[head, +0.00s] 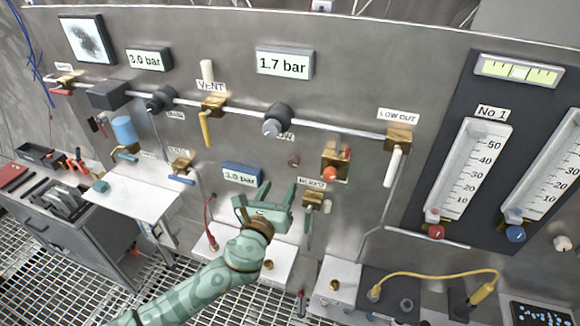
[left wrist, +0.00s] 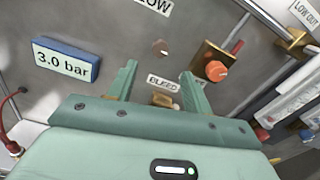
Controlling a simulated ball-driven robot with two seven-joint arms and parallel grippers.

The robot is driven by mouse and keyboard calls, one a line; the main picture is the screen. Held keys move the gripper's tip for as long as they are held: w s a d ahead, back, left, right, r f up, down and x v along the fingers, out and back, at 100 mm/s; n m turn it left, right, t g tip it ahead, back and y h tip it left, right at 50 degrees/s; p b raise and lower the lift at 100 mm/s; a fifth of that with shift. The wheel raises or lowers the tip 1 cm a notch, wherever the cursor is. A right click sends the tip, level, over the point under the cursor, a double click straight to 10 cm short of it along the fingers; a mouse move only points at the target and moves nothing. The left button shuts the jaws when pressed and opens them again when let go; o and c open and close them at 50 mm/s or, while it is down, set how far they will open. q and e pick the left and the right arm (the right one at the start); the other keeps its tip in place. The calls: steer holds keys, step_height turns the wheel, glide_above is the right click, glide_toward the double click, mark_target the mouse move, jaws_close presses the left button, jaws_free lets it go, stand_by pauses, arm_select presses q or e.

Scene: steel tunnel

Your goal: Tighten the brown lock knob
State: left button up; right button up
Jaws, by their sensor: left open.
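A small brown knob (head: 293,160) sits on the steel panel, below the 1.7 bar display and left of a brass valve with an orange-red knob. It also shows in the left wrist view (left wrist: 160,46), above and beyond my fingertips. That it is the lock knob I take from its colour; I can read no lock label. My left gripper (head: 277,189) is open and empty, with its fingers pointing up toward the panel just below the brown knob, apart from it. In the left wrist view the two fingers (left wrist: 159,73) stand on either side of the BLEED label. My right gripper is not in view.
The brass valve (head: 335,161) with the orange-red knob is close at the right. The brass bleed valve (head: 313,200) is beside my fingers. A blue-framed 3.0 bar display (head: 241,175) is at the left. A pipe (head: 340,133) runs across above.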

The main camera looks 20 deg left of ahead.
mark_target(292, 164)
arm_select(q)
steer(key=w, duration=0.8)
steer(key=shift+w+d, duration=0.2)
steer(key=shift+w, duration=0.15)
steer(key=c, duration=1)
